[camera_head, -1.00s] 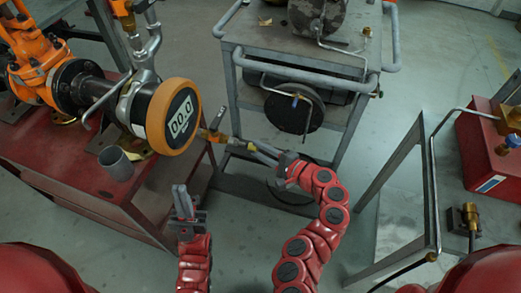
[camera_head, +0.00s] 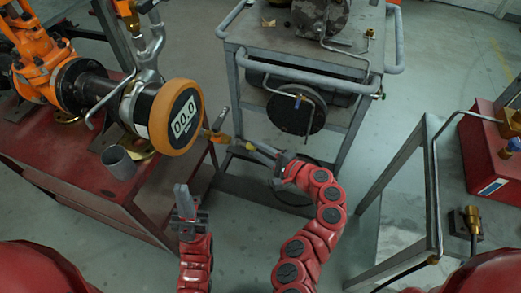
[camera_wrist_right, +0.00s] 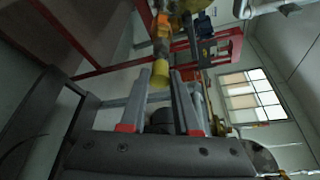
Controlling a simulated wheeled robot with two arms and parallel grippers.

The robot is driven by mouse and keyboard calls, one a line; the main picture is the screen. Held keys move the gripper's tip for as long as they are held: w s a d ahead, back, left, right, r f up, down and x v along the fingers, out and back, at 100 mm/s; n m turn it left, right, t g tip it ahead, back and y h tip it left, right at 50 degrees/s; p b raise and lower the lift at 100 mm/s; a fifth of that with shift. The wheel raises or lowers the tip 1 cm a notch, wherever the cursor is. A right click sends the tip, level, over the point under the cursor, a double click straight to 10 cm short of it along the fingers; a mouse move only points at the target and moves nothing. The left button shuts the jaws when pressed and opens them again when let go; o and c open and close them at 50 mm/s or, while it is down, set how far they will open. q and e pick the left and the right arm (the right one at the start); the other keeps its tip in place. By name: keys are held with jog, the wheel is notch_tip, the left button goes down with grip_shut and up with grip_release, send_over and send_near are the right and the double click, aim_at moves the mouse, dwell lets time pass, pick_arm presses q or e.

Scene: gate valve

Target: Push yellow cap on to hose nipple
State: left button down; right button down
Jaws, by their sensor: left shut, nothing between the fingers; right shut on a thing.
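The yellow cap (camera_wrist_right: 160,74) shows as a short cylinder at the fingertips of my right gripper (camera_wrist_right: 160,84) in the wrist view. My right gripper (camera_head: 253,148) is shut on it. My left gripper (camera_head: 183,194) is shut and empty, pointing up below the gauge.
A grey cart (camera_head: 290,50) is behind my right gripper. A metal table frame (camera_head: 400,190) stands right.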

jog(key=shift+w+a, duration=0.15)
jog(key=shift+a, duration=0.4)
jog(key=shift+w+a, duration=0.15)
jog(key=shift+a, duration=0.35)
jog(key=c, duration=0.6)
grip_release()
jog(key=shift+o, duration=0.2)
jog(key=shift+d, duration=0.1)
jog(key=p+v, duration=0.1)
jog(key=v, duration=1.6)
jog(key=shift+p, duration=0.4)
jog(key=shift+d, duration=0.1)
